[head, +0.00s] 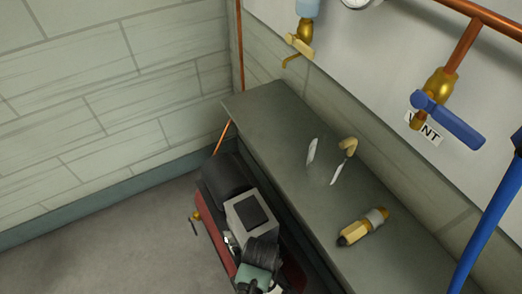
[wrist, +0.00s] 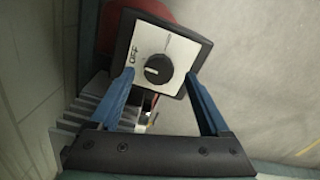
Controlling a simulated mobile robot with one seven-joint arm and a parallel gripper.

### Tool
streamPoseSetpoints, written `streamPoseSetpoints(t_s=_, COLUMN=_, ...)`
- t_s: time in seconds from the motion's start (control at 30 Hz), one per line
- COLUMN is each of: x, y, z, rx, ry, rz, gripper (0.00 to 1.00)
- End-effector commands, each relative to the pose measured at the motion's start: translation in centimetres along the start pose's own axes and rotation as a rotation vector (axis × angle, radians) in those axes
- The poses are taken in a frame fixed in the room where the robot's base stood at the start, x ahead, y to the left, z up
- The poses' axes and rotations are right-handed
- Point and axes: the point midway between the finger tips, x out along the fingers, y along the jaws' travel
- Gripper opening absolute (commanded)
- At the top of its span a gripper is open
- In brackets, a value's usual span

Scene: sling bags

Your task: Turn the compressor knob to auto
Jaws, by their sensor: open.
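The compressor (head: 232,187), with a red tank and a grey box, stands on the floor beside the bench in the head view. In the wrist view its white switch plate (wrist: 180,50) has a dark frame. The round black compressor knob (wrist: 158,69) sits on the plate. A light mark on the knob lies toward its left side. "OFF" reads to the upper left of the knob; a fainter marking at the upper right is unreadable. My gripper (wrist: 159,78) is open, its blue fingers on either side of the knob with gaps. I cannot clearly make out my gripper in the head view.
The grey bench (head: 275,125) runs beside the compressor and carries a brass fitting (head: 362,228) and a clear object with pale edges (head: 325,160). Copper pipes and a blue-handled valve (head: 447,118) are on the wall. Open floor (head: 110,245) lies left of the compressor.

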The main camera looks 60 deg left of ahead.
Motion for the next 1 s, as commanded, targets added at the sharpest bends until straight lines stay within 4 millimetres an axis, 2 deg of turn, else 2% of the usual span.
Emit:
streamPoseSetpoints(t_s=0.03, x=1.0, y=0.0, z=0.0, rx=0.0, ry=0.0, rz=0.0, gripper=0.81)
streamPoseSetpoints(t_s=0.2, x=2.1, y=0.0, z=0.0, rx=0.001, ry=0.0, rz=0.001, gripper=0.81)
streamPoseSetpoints(t_s=0.53, x=2.3, y=0.0, z=0.0, rx=0.001, ry=0.001, rz=0.001, gripper=0.79)
streamPoseSetpoints(t_s=0.9, x=2.2, y=0.0, z=0.0, rx=0.001, ry=0.001, rz=0.0, gripper=0.12)
streamPoseSetpoints(t_s=0.97, x=2.2, y=0.0, z=0.0, rx=0.001, ry=0.001, rz=0.0, gripper=0.02)
streamPoseSetpoints(t_s=1.0, x=2.2, y=0.0, z=0.0, rx=0.001, ry=0.001, rz=0.0, gripper=0.0)
